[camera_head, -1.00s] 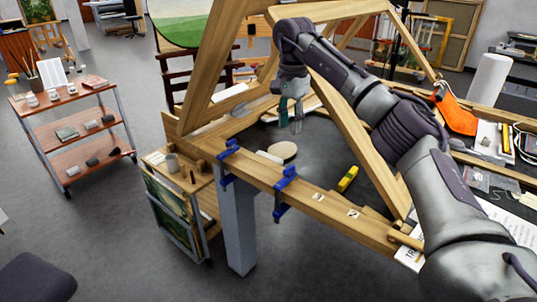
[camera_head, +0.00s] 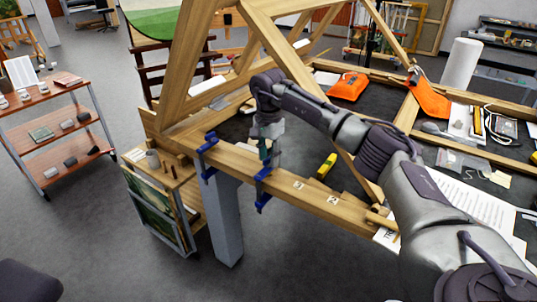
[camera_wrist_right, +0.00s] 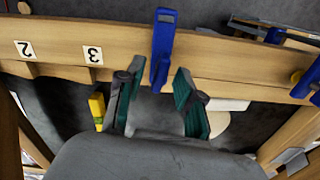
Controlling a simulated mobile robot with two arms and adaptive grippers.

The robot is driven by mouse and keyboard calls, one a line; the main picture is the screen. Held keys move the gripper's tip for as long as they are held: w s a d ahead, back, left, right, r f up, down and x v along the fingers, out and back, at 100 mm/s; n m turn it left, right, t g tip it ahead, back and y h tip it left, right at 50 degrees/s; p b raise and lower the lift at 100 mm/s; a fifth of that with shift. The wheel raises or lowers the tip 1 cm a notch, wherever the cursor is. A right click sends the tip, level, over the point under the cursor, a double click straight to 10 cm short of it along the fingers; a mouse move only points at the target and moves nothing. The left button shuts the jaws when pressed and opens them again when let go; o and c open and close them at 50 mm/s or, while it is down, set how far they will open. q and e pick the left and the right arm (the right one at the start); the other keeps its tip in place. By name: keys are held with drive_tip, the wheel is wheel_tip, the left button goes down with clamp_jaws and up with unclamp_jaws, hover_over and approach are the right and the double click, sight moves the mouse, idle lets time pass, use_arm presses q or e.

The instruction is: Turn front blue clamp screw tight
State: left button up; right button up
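Two blue clamps grip the front wooden beam (camera_head: 235,163). The nearer clamp (camera_head: 262,203) is on the right in the head view; the other clamp (camera_head: 208,172) is farther left. My right gripper (camera_head: 265,152) hangs just above the nearer clamp, pointing down. In the right wrist view, its two green-padded fingers (camera_wrist_right: 157,84) are apart, one on each side of the near end of the blue clamp (camera_wrist_right: 162,45). I see no finger contact with the clamp. The clamp's screw is not clearly visible. My left gripper is out of view.
A sloping wooden brace (camera_head: 192,72) rises left of my arm. A yellow level (camera_head: 326,166) lies on the dark surface behind the beam. An orange cloth (camera_head: 428,100) hangs over a rail at the right. A shelf trolley (camera_head: 60,127) stands on the floor at left.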

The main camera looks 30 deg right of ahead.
clamp_jaws()
drive_tip(key=shift+m, duration=0.3)
